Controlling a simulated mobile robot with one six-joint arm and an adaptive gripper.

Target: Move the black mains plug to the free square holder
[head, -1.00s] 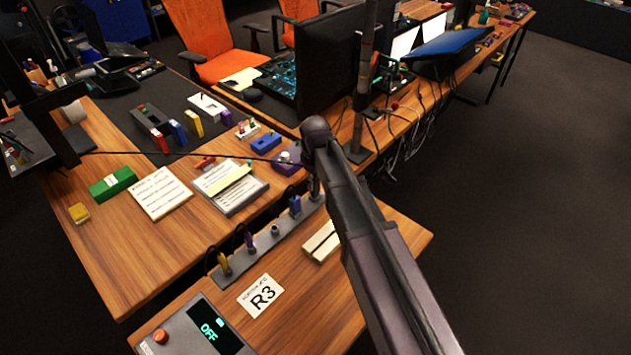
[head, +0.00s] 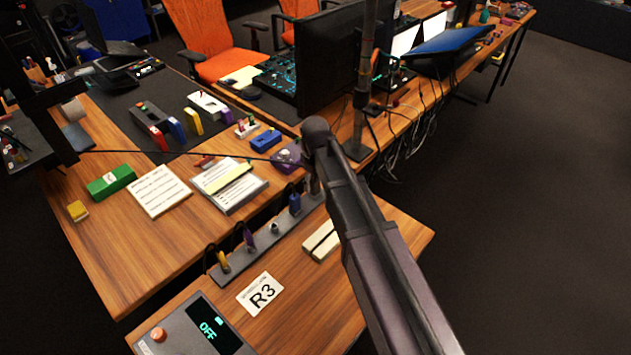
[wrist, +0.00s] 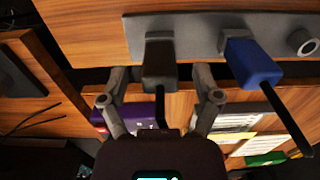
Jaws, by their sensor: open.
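The black mains plug (wrist: 160,62) sits upright in the grey holder strip (wrist: 195,30) in the wrist view, its cord running towards me. My gripper (wrist: 160,76) is open, one finger on each side of the plug with small visible gaps. In the head view my arm hides the black plug and that end of the strip (head: 262,255). A blue plug (wrist: 252,62) stands beside it in the strip. Further along, an empty round holder (wrist: 302,41) shows. I cannot make out a free square holder in either view.
A purple plug (head: 249,240) and a yellow plug (head: 223,262) stand further along the strip. The wood to the right is clear.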

